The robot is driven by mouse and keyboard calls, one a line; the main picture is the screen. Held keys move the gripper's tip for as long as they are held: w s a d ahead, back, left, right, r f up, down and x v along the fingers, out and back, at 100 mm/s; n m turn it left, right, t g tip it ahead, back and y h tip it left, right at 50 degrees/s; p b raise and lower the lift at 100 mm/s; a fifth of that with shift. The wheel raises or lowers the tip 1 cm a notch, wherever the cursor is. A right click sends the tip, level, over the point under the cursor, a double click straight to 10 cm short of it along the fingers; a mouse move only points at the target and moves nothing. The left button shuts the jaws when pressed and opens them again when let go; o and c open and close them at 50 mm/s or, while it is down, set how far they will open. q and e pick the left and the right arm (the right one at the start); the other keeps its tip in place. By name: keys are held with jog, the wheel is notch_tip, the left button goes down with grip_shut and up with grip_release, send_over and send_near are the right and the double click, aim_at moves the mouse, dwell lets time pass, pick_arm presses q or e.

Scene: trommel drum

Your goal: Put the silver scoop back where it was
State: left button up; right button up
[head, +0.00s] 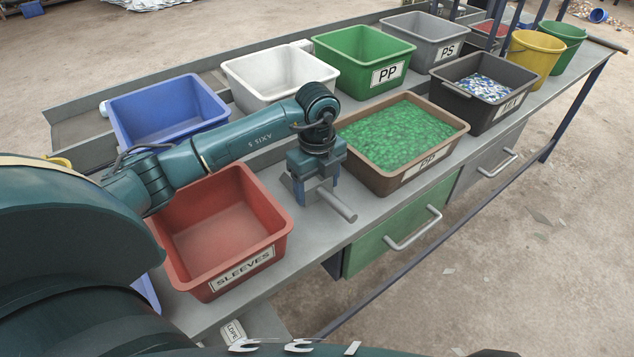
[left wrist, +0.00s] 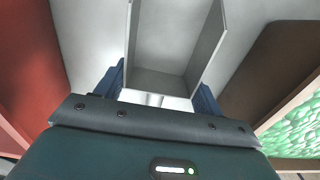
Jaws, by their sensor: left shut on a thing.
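The silver scoop (head: 340,206) is a grey metal scoop with a round bar handle. It is at the bench, between the red SLEEVES bin and the brown PP bin. My left gripper (head: 314,184) points down over it and is shut on it, hiding part of it. In the left wrist view the scoop (left wrist: 160,82) shows as an open box shape between the blue fingers (left wrist: 158,98). I cannot tell whether it touches the bench top or hangs just above it. My right gripper is not in view.
The red SLEEVES bin (head: 240,265) stands left of the scoop, and the brown PP bin (head: 375,182) of green flakes stands right. Blue (head: 135,100), white (head: 245,72) and green (head: 340,40) bins line the back. Bare bench top (head: 300,232) surrounds the gripper.

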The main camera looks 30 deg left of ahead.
aim_at(318, 185)
pick_arm(q)
jog(key=o, duration=0.6)
jog(key=shift+f, duration=0.15)
jog(key=o, duration=0.4)
jog(key=shift+o, duration=0.2)
jog(key=shift+r, duration=0.35)
notch_tip(318, 185, up, 12)
jog(key=shift+f, duration=0.15)
